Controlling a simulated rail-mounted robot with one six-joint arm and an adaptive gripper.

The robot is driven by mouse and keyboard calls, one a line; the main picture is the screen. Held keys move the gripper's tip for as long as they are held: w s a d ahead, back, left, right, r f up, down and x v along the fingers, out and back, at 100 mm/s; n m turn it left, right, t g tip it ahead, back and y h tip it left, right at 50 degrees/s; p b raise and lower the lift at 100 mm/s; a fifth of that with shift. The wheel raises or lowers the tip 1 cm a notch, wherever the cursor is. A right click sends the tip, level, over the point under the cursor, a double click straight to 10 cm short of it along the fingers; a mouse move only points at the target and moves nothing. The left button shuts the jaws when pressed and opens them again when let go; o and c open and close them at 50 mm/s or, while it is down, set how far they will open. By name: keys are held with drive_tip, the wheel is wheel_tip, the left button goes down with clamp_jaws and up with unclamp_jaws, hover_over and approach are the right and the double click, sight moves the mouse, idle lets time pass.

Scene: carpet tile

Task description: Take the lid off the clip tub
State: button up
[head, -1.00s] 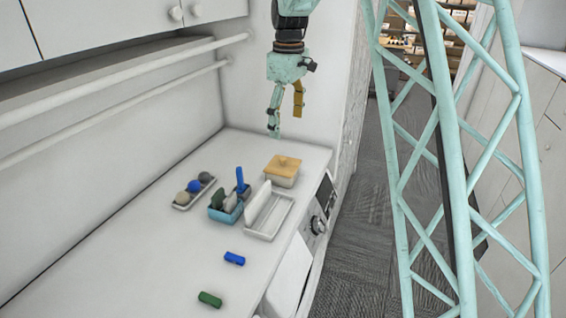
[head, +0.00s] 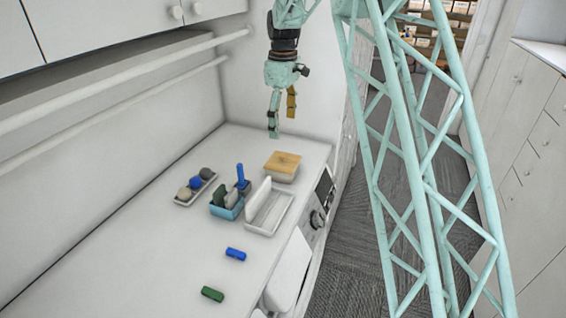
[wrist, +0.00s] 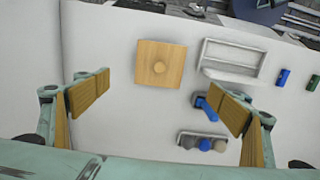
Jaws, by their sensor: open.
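The clip tub (head: 281,176) is a pale box at the far right end of the white counter. Its square wooden lid (head: 284,162) sits on top; in the wrist view the lid (wrist: 160,64) shows from above with a round knob (wrist: 159,67) at its middle, and it hides the tub. My gripper (head: 282,126) is open and empty, pointing down above the counter near the tub, apart from the lid. In the wrist view its wood-coloured fingers (wrist: 158,100) stand wide to either side, with the lid ahead between them.
A blue bin (head: 228,207) with upright items and a white tray (head: 287,216) stand beside the tub. A tray with several round things (head: 196,186) lies nearer the wall. Blue (head: 236,254) and green (head: 212,294) blocks lie in front. The counter edge is close to the tub.

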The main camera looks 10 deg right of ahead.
sight(283, 155)
drive_tip(key=shift+f, duration=0.1)
drive_tip(key=shift+f, duration=4.2)
drive_tip(key=shift+f, duration=0.1)
drive_tip(key=shift+f+p, duration=0.5)
drive_tip(key=shift+f, duration=2)
drive_tip(key=shift+s, duration=0.1)
drive_tip(key=c, duration=2.4)
drive_tip(key=shift+f, duration=0.1)
drive_tip(key=c, duration=0.6)
drive_tip(key=shift+o, duration=0.2)
